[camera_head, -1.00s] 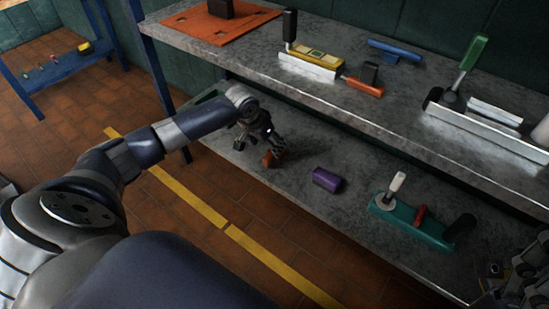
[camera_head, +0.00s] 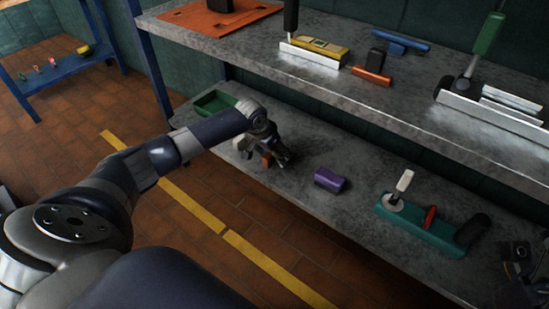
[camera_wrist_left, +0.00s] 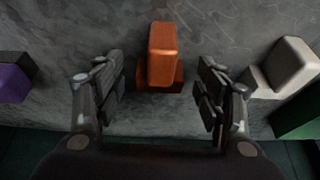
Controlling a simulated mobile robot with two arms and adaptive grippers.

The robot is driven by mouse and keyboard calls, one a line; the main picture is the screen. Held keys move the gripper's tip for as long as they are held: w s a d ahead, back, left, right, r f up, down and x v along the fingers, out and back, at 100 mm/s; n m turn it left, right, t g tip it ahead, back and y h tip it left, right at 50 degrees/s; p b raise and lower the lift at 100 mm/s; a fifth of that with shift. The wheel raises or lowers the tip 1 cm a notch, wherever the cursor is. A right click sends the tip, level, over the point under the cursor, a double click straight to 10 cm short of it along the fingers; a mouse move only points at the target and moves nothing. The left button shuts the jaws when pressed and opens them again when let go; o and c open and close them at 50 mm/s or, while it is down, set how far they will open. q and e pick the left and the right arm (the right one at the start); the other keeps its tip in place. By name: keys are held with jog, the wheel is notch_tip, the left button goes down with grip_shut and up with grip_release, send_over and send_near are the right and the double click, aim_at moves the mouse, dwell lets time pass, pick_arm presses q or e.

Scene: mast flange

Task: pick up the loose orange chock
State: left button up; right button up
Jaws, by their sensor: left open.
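The orange chock (camera_wrist_left: 162,52) stands on the grey lower shelf, between the spread fingers of my left gripper (camera_wrist_left: 160,78) in the left wrist view. A gap shows on each side of it, so the open fingers do not grip it. In the head view my left gripper (camera_head: 268,152) is low over the lower shelf and covers much of the chock (camera_head: 267,160). My right gripper (camera_head: 517,262) is dark and partly cut off at the right edge; its jaws cannot be made out.
A purple block (camera_head: 329,180) and a teal fixture (camera_head: 425,230) lie to the right on the lower shelf. A pale block (camera_wrist_left: 292,65) and a green tray (camera_head: 213,103) are on the other side. The upper shelf (camera_head: 400,105) overhangs behind.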

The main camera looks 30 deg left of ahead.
pick_arm(q)
jog(key=shift+c, duration=0.6)
jog(key=c, duration=1.1)
jog(key=shift+r, duration=0.15)
